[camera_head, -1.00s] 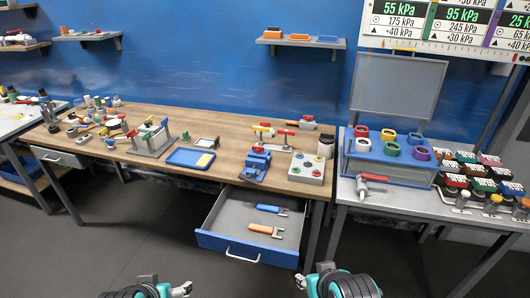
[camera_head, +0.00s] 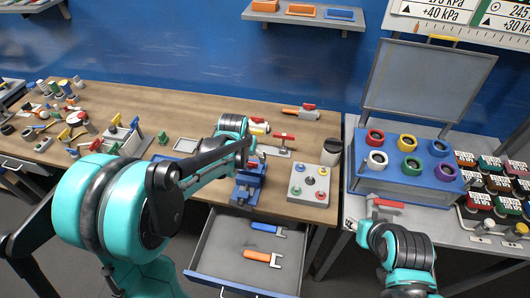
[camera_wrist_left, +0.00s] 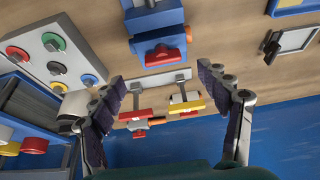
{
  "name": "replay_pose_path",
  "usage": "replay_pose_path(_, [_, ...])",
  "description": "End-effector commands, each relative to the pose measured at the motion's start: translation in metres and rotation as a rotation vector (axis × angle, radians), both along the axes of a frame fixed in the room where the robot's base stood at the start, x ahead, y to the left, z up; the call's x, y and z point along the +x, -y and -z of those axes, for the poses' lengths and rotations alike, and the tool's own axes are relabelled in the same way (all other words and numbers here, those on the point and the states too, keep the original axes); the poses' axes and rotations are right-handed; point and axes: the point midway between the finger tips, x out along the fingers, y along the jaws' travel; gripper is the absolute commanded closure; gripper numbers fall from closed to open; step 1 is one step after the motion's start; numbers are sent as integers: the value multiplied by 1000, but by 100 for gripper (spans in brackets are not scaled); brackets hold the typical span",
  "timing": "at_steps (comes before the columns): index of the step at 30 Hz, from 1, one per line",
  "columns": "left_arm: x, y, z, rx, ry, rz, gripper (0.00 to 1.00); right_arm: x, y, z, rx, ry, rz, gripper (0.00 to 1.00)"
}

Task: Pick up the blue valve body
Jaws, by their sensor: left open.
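A blue body (camera_head: 250,184) with a reddish part on top sits on the wooden bench behind the drawer. It looks clamp-like, and I cannot tell whether a separate valve body is held in it. It also shows at the top of the left wrist view (camera_wrist_left: 157,22). My left gripper (camera_wrist_left: 158,78) is open and empty, with its fingers spread above the bench, to either side of the red and yellow valve handles. In the head view my left arm partly hides this area. My right gripper (camera_head: 352,226) is small beside the right table's front edge.
A grey button box (camera_head: 310,183) stands right of the blue body. Red-handled (camera_head: 283,141) and yellow-handled (camera_wrist_left: 187,105) valves lie behind it. The open drawer (camera_head: 222,250) holds blue and orange tools. A blue rack with coloured rings (camera_head: 402,186) stands on the right table.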

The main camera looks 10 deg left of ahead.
Motion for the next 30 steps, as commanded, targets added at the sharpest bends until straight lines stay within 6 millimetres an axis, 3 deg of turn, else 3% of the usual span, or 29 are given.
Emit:
replay_pose_path(18, [32, -4, 70, 0, -2, 0, 24, 0, 0, 22, 0, 0, 0, 60])
replay_pose_path(27, [34, -4, 73, 0, -2, 0, 24, 0, 0, 22, 0, 0, 0, 60])
replay_pose_path(30, [34, -4, 73, 0, -2, 0, 50, 0, 0, 22, 0, 0, 0, 60])
